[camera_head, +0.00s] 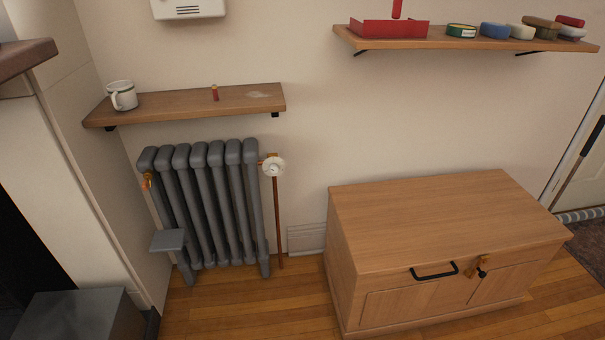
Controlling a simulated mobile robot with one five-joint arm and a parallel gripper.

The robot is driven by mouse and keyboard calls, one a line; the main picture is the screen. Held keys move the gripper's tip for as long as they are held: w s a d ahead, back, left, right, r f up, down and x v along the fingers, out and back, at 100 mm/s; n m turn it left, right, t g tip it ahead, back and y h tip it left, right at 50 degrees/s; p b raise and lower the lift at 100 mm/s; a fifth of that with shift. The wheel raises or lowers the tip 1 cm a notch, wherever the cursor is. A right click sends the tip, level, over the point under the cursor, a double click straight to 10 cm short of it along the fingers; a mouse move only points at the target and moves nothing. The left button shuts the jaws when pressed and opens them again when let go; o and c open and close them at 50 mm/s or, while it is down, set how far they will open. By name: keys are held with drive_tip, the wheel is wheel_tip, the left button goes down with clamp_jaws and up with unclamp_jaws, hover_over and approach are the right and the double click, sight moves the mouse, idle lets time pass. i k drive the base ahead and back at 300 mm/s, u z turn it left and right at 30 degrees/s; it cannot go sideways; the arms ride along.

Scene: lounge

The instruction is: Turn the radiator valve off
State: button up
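The radiator (207,205) is a grey ribbed column type against the wall, left of centre. The radiator valve (273,167) is a white round knob at the radiator's upper right end. A brass-coloured fitting joins it to the radiator, and a copper pipe (277,225) runs down from it to the floor. Its exact setting is too small to read. A smaller brass fitting (147,181) sits at the radiator's upper left. My gripper is not in view.
A wooden shelf (190,108) with a white mug (122,95) and a small red item (214,93) hangs above the radiator. A wooden chest (440,225) stands to the right. Bare floor (245,305) lies in front. A grey block (80,316) is at lower left.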

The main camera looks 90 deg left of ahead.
sight(274, 168)
drive_tip(key=u, duration=0.5)
drive_tip(key=i, duration=0.1)
drive_tip(key=z, duration=0.45)
drive_tip(key=k, duration=0.1)
drive_tip(key=u, duration=2.1)
drive_tip(key=k, duration=0.25)
drive_tip(key=u, duration=3)
drive_tip(key=k, duration=0.45)
drive_tip(key=z, duration=0.5)
drive_tip(key=i, duration=1.4)
drive_tip(key=u, duration=0.35)
